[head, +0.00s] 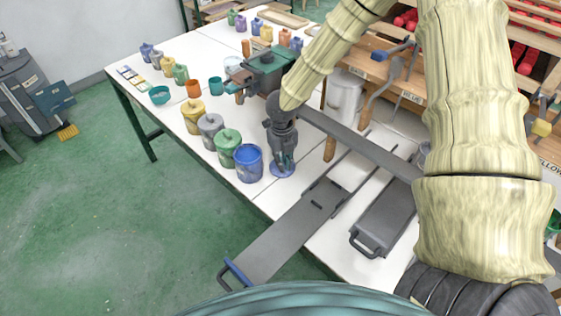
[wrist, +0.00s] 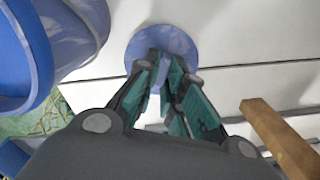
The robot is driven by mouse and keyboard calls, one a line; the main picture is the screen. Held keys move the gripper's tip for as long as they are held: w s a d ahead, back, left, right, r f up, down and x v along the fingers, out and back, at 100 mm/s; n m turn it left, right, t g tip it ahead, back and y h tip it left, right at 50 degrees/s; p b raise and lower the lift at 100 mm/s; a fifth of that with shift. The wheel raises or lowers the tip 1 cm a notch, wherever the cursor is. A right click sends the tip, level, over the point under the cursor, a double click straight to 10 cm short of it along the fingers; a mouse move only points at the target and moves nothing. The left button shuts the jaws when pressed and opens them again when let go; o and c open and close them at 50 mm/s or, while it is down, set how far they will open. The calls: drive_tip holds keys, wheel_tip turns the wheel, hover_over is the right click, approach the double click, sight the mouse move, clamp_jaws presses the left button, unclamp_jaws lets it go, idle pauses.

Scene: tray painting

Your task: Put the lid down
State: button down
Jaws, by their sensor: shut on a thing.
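The blue round lid (head: 283,172) is at or just above the white table top, right of the open blue bucket (head: 248,164). I cannot tell whether it touches the table. My gripper (head: 283,160) points down over the lid and is shut on its middle. In the wrist view the lid (wrist: 142,47) lies flat beyond the teal-padded fingers (wrist: 165,75), which hide its grip. The bucket also shows at the left of the wrist view (wrist: 20,60).
Green (head: 228,146), grey (head: 210,128) and yellow (head: 194,114) lidded pots stand in a row behind the bucket. A long grey tray (head: 280,238) crosses the near table edge. Bare table (head: 250,197) shows in front of the lid.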

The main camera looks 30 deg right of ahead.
drive_tip(key=shift+f, duration=0.15)
drive_tip(key=c, duration=1.5)
unclamp_jaws()
wheel_tip(320, 180, up, 12)
drive_tip(key=shift+a+r+b, duration=0.15)
drive_tip(key=shift+b, duration=0.35)
drive_tip(key=shift+w, duration=0.1)
